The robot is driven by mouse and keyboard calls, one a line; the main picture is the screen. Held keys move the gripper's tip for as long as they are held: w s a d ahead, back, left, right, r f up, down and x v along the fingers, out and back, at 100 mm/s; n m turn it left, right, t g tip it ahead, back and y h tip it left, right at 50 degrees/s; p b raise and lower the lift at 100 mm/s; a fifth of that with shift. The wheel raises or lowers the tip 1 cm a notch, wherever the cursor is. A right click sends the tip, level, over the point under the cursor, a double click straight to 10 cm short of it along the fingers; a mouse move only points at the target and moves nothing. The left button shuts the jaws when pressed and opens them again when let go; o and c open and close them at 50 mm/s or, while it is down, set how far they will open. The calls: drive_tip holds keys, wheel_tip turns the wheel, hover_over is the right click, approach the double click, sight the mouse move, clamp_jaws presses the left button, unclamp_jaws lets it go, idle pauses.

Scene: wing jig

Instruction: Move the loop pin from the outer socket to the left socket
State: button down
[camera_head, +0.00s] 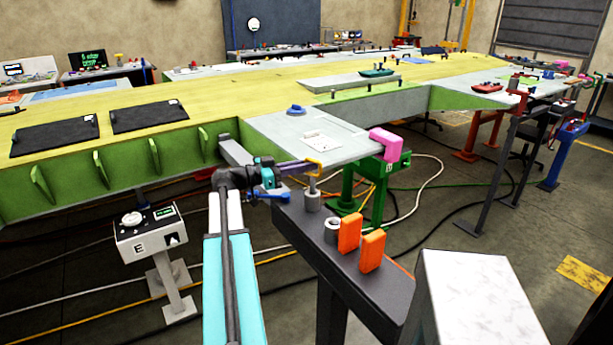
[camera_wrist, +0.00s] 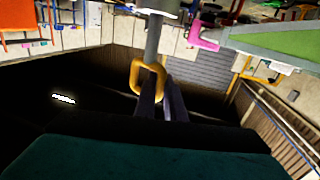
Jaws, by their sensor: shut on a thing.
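The loop pin has a yellow loop (camera_wrist: 148,78) and a grey shaft (camera_head: 312,184). My gripper (camera_head: 312,167) is shut on the loop, and its fingers (camera_wrist: 163,98) show in the wrist view. The shaft stands roughly upright over the left grey socket (camera_head: 312,201) on the dark bench. Its lower end meets the socket's mouth; I cannot tell how deep it sits. In the wrist view the shaft runs up to the socket's pale rim (camera_wrist: 158,9). The other grey socket (camera_head: 332,230), nearer the camera, shows no pin.
Two orange blocks (camera_head: 349,232) (camera_head: 372,250) stand beside the nearer socket on the dark bench (camera_head: 335,266). A pink clamp (camera_head: 386,142) on a green stand and the wing panel (camera_head: 280,128) are close behind. A white-topped block (camera_head: 477,300) stands at front right.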

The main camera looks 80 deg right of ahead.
drive_tip(key=shift+f, duration=0.3)
drive_tip(key=shift+f+p, duration=0.55)
drive_tip(key=shift+f, duration=1.3)
drive_tip(key=shift+f+b, duration=0.4)
drive_tip(key=shift+b, duration=0.25)
drive_tip(key=c, duration=1.8)
unclamp_jaws()
drive_tip(key=shift+c, duration=0.2)
drive_tip(key=shift+r+p, duration=0.35)
drive_tip(key=shift+p, duration=0.15)
